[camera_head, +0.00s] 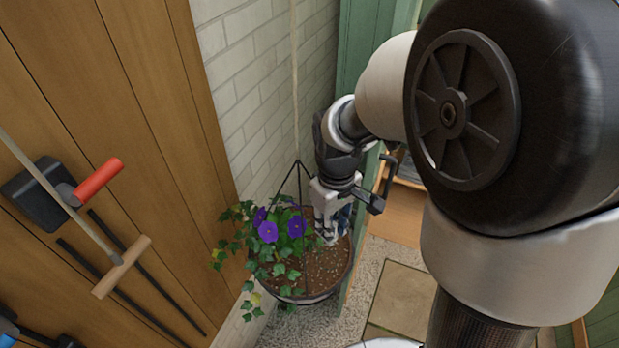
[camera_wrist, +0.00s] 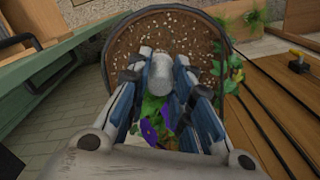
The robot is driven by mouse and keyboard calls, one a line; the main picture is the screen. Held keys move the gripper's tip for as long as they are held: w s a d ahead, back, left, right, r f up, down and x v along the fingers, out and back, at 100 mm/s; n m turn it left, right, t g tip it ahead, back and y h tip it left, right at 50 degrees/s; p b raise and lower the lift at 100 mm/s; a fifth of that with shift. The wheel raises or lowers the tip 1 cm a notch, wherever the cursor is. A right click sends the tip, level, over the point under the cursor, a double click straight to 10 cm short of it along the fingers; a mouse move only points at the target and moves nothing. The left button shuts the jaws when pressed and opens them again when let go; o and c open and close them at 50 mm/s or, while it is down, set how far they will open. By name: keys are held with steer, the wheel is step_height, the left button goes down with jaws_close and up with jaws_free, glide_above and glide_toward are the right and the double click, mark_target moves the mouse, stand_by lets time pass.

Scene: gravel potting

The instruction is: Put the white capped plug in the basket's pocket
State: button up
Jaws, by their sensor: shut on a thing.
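The hanging basket (camera_head: 325,272) hangs by the brick wall, filled with brown soil with pale specks. Purple flowers (camera_head: 268,231) and trailing ivy fill its left side in the head view. My gripper (camera_head: 327,232) is over the soil beside the flowers. In the wrist view my gripper (camera_wrist: 163,95) is shut on the white capped plug (camera_wrist: 161,72), whose rounded pale end shows between the fingers. The soil of the basket (camera_wrist: 165,18) lies beyond the plug. I cannot tell whether the plug touches the soil. The pocket is not clearly visible.
A wooden wall with a red-handled tool (camera_head: 97,182) and a wooden T-handle (camera_head: 121,267) stands at the left. A green door frame (camera_head: 357,60) is close behind my gripper. Paving and gravel (camera_head: 400,300) lie below.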

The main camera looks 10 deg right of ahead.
step_height(320, 180, down, 11)
steer(key=shift+w+f, duration=0.15)
steer(key=shift+f, duration=0.15)
steer(key=shift+f, duration=0.1)
steer(key=o, duration=0.9)
